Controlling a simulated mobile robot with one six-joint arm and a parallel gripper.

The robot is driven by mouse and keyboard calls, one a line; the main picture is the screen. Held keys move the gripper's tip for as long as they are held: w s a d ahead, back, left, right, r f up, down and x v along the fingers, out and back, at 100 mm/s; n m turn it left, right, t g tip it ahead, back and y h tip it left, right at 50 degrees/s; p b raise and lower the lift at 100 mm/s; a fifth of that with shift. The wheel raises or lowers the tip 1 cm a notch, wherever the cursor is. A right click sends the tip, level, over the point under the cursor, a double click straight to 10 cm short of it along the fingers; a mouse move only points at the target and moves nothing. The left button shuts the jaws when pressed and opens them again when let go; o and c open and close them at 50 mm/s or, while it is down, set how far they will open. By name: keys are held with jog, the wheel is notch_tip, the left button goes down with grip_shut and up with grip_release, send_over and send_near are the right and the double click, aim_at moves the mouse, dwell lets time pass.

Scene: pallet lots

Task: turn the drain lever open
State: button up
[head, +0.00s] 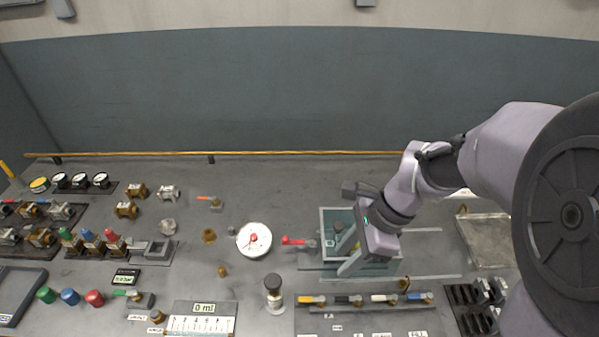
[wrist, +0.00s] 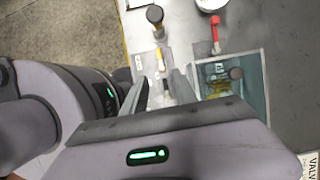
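A red lever (head: 297,241) sits between the white gauge and the open tank (head: 326,222); it also shows in the wrist view (wrist: 215,35). A row of small levers stands on a front panel (head: 375,318): a yellow one (head: 312,300), a black one (head: 347,300) and a white one (head: 382,298). No label that I can read marks which lever is the drain. My gripper (wrist: 160,82) is open, its fingers apart and pointing down toward the lever row. The yellow lever (wrist: 158,60) shows just beyond the fingertips. I see nothing held between them. In the head view my wrist hides part of the tank.
A black-topped plunger (head: 273,284) stands left of the lever row. The white gauge (head: 253,240) lies behind it. Valves and coloured caps crowd the left side. A grey tray (head: 488,240) is at the right. Bare bench shows behind the gauge.

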aim_at(305, 299)
jog(key=b+x, duration=0.8)
jog(key=x, duration=1)
jog(key=shift+a+r, duration=0.1)
jog(key=shift+c, duration=0.4)
grip_shut()
